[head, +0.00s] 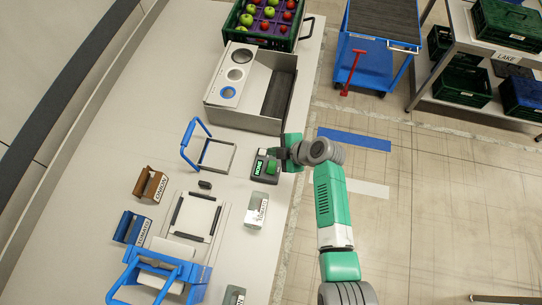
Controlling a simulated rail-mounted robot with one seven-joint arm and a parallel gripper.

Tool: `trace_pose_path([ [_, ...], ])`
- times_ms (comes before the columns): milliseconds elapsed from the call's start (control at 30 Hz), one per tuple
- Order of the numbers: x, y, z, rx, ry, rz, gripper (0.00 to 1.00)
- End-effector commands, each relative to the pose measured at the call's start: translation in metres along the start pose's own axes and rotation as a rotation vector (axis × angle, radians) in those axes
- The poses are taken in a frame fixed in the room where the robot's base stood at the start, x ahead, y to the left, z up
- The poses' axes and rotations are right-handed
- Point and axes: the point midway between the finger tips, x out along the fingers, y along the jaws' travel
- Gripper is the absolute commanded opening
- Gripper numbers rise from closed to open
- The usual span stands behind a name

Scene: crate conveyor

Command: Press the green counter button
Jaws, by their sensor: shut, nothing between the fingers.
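The green counter button (272,166) sits on a small dark box with a white-lettered label (258,167), near the right edge of the pale counter. My gripper (275,153) is shut and empty, at the end of my green and grey arm, which reaches in from the lower right. It is right at the button's upper edge in the picture. I cannot tell whether the fingertips touch the button or hover over it.
A grey machine with round openings (228,92) stands behind the button. A blue-handled frame (195,135), a white labelled box (257,210) and small brown (150,184) and blue (131,228) bins share the counter. A fruit crate (231,32) is at the back.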

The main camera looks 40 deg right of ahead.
Motion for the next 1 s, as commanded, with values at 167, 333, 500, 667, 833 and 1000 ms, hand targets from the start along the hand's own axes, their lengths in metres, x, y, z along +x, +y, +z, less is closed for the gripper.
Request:
trace_pose_path([
  [167,0.0,-0.001,0.001,-0.002,0.001,-0.001,0.0],
  [333,0.001,-0.001,0.001,-0.001,0.001,-0.001,0.0],
  [500,0.006,-0.005,0.005,-0.001,0.001,-0.001,0.0],
  [667,0.019,-0.015,0.014,0.0,0.001,-0.002,0.0],
  [833,0.037,-0.027,0.027,0.0,0.001,-0.001,0.0],
  [1000,0.056,-0.041,0.04,-0.002,0.001,0.0,0.0],
])
